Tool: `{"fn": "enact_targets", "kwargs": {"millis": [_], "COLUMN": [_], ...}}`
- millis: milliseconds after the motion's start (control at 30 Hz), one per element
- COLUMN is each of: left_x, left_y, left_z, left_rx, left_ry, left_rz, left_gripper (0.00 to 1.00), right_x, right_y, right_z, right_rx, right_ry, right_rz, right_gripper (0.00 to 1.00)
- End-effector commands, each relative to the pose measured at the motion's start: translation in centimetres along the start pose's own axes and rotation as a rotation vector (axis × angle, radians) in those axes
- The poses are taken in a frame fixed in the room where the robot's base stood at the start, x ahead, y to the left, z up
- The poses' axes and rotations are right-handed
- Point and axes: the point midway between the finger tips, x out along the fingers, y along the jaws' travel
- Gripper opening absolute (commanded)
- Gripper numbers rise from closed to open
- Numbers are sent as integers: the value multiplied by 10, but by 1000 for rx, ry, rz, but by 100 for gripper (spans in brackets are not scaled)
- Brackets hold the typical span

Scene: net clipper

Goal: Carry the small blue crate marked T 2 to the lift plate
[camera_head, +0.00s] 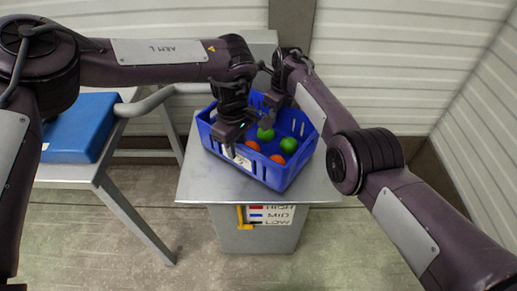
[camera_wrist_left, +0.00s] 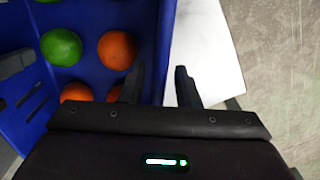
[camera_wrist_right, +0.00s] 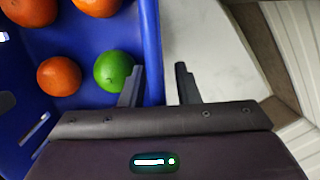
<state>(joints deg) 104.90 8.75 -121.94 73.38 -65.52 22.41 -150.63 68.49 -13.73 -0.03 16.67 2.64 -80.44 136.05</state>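The small blue crate (camera_head: 268,172) sits on the grey metal lift plate (camera_head: 200,187), turned at an angle; it holds several orange and green fruits. A white label (camera_head: 243,161) on its near-left wall is partly hidden and I cannot read it. My left gripper (camera_wrist_left: 160,85) is open, with one finger inside and one outside a crate wall, a gap showing between them. My right gripper (camera_wrist_right: 158,84) is open in the same way over another wall. In the head view the left gripper (camera_head: 232,150) is at the crate's left side; the right one (camera_head: 267,128) is at the far side.
Below the plate is a pedestal with a HIGH, MID, LOW sign (camera_head: 270,214) and a yellow lever (camera_head: 243,218). A metal table (camera_head: 95,172) with a blue box (camera_head: 80,128) stands at the left. Ribbed walls close the back and right. The front floor is clear.

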Motion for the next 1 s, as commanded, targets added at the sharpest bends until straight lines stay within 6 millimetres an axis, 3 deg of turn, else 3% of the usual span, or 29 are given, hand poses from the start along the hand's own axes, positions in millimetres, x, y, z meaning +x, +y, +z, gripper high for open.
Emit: {"fn": "enact_targets", "kwargs": {"millis": [167, 500, 700, 1000], "left_x": [-11, -80, -110, -120], "left_y": [1, 1, 1, 0], "left_z": [0, 0, 0, 0], "left_rx": [0, 0, 0, 0], "left_ry": [1, 2, 2, 0], "left_rz": [2, 4, 2, 0], "left_gripper": [29, 29, 29, 29], "right_x": [0, 0, 0, -11], "right_y": [1, 1, 1, 0], "right_z": [0, 0, 0, 1], "right_rx": [-1, -1, -1, -1], "right_ry": [0, 0, 0, 0], "right_rz": [1, 1, 1, -2], "right_gripper": [29, 29, 29, 29]}}
